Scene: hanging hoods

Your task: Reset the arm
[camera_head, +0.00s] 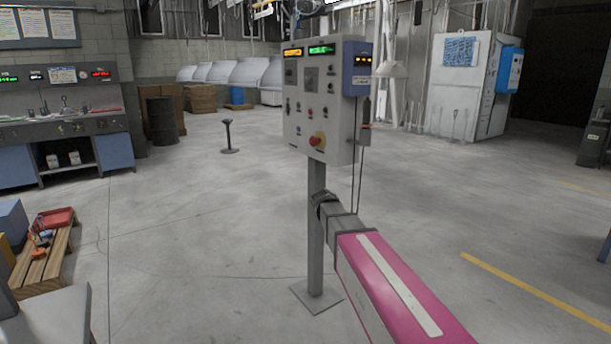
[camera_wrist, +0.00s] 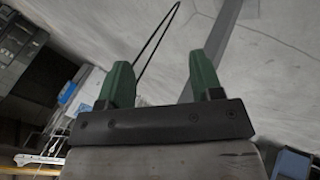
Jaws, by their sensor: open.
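My gripper (camera_wrist: 160,83) shows in the wrist view with two green fingers spread apart. It is open, with nothing between the fingers. In the head view my pink and grey arm reaches from the bottom right toward a control panel on a post, and the fingers cannot be made out there. The panel (camera_head: 322,115) is a grey box with lit displays, several buttons and a red and yellow knob. The arm's far end is in front of or close beside the post (camera_head: 315,210); I cannot tell whether it touches. A black cable (camera_wrist: 160,40) runs behind the fingers in the wrist view.
A wooden pallet (camera_head: 45,260) with a red tray stands at the left. A workbench (camera_head: 60,130) with instruments is behind it. A small black stand (camera_head: 229,140) is mid-floor. A white cabinet (camera_head: 465,85) stands at the back right. Much of the floor is clear.

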